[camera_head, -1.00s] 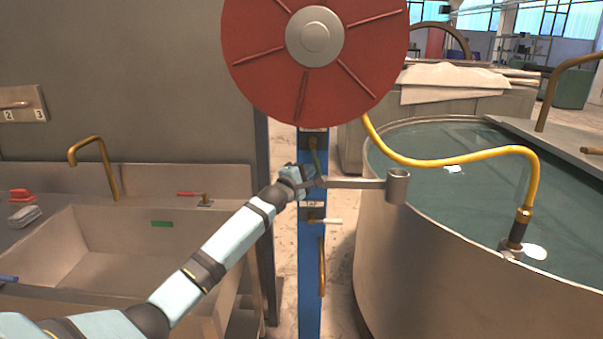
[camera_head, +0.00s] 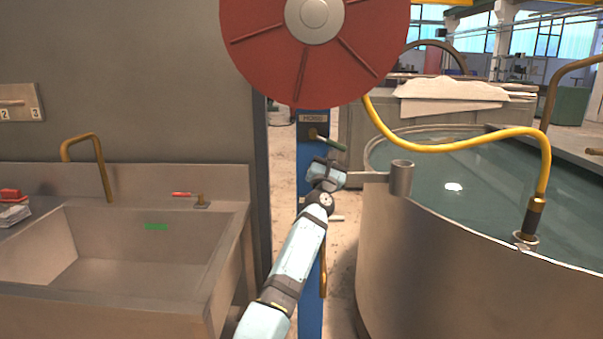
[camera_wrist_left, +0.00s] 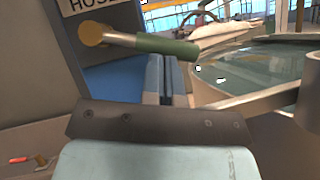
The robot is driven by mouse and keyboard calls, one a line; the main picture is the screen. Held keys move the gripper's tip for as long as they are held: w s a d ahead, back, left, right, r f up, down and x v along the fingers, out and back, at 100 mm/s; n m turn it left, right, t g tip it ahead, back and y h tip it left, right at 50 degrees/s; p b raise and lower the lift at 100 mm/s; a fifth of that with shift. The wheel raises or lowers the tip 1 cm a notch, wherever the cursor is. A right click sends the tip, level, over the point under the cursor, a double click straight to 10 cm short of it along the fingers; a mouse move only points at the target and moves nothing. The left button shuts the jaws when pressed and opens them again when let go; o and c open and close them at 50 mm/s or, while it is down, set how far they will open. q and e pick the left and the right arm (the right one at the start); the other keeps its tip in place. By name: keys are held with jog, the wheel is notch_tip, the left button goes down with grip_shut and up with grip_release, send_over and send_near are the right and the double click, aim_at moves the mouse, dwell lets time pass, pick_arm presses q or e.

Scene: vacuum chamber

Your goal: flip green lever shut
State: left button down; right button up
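The green lever (camera_head: 333,144) is on the blue post, under the "HOSE" label, and points right and slightly down from its brass pivot. In the left wrist view the green lever (camera_wrist_left: 165,45) crosses just beyond my fingertips. My left gripper (camera_wrist_left: 163,62) has its two fingers close together with nothing seen between them. In the head view my left gripper (camera_head: 327,165) is just below the lever; I cannot tell whether it touches it. My right gripper is not in view.
The blue post (camera_head: 311,240) carries a red hose reel (camera_head: 260,60) above. A bracket with a metal cup (camera_head: 401,178) sticks out right, close to my gripper. A pale lever (camera_head: 337,218) is below. A water tank (camera_head: 450,270) stands right, a sink (camera_head: 120,255) left.

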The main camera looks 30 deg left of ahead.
pick_arm(q)
jog(key=shift+w+d+r+n+g+y+b, duration=0.15)
jog(key=shift+d+r+n+g+y+b, duration=0.2)
jog(key=shift+n+y+b, duration=0.9)
jog(key=shift+w+d+r+n+g+y+b, duration=0.15)
jog(key=shift+r+n+g+y+b, duration=0.5)
jog(key=shift+n, duration=1.05)
jog(key=shift+w+d+r+n+g+y+b, duration=0.2)
jog(key=shift+n+y+b, duration=0.6)
jog(key=shift+n+y, duration=0.55)
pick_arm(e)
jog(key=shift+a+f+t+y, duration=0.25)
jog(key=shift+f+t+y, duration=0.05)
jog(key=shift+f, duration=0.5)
pick_arm(q)
jog(key=shift+r, duration=0.1)
jog(key=shift+s, duration=0.1)
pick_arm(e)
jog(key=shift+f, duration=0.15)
